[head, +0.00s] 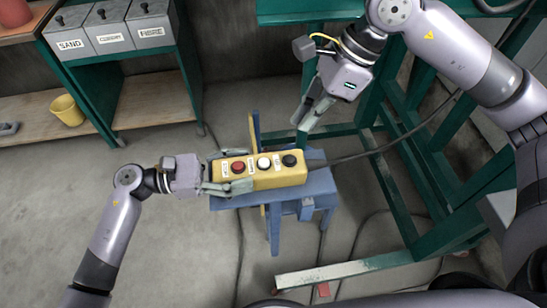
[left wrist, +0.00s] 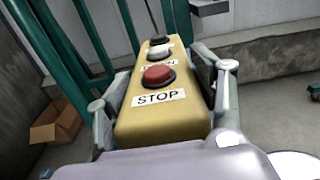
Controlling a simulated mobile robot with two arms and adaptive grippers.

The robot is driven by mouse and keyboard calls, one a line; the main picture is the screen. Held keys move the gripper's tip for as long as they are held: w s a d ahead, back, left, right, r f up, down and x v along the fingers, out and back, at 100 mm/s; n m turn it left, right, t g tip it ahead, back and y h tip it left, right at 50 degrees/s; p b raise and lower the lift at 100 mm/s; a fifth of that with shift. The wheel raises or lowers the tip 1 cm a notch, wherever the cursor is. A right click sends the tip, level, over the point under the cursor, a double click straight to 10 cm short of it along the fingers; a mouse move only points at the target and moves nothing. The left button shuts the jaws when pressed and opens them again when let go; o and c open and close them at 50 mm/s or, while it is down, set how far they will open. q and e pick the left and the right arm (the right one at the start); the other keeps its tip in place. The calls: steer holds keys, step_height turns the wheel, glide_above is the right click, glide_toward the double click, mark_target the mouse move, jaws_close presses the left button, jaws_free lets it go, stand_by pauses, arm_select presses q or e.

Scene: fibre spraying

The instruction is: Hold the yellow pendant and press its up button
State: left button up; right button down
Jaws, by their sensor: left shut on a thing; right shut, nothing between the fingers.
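The yellow pendant (head: 262,178) lies lengthwise across the middle of the head view, with a red button (head: 238,167), a white button (head: 264,162) and a black button (head: 289,160) facing up. In the left wrist view the pendant (left wrist: 160,125) runs away from me. The label by the red button reads STOP; the other labels are partly hidden or too small. My left gripper (head: 232,173) is shut on the pendant's red-button end, a finger along each side. My right gripper (head: 302,125) is shut and empty, apart from the pendant, beyond its black-button end.
A blue stand (head: 318,183) shows beneath the pendant. A dark cable (head: 350,156) runs from the pendant's far end toward the green frame (head: 400,170) on the right. Bins (head: 110,27) and a yellow bucket (head: 66,110) are at upper left. The lower-left floor is mostly clear.

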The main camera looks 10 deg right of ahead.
mark_target(291, 155)
steer(key=m+t+y, duration=0.1)
steer(key=m, duration=0.3)
steer(key=a+r+m+t+y, duration=0.1)
steer(key=m, duration=0.3)
steer(key=a+r+m+t+y, duration=0.1)
steer(key=m, duration=0.3)
steer(key=shift+a+r+m+t, duration=0.15)
steer(key=shift+a+m+t, duration=0.15)
steer(key=shift+t, duration=0.1)
steer(key=shift+f, duration=4.45)
arm_select(q)
steer(key=shift+c, duration=0.2)
arm_select(e)
steer(key=shift+f, duration=0.1)
steer(key=shift+f, duration=0.3)
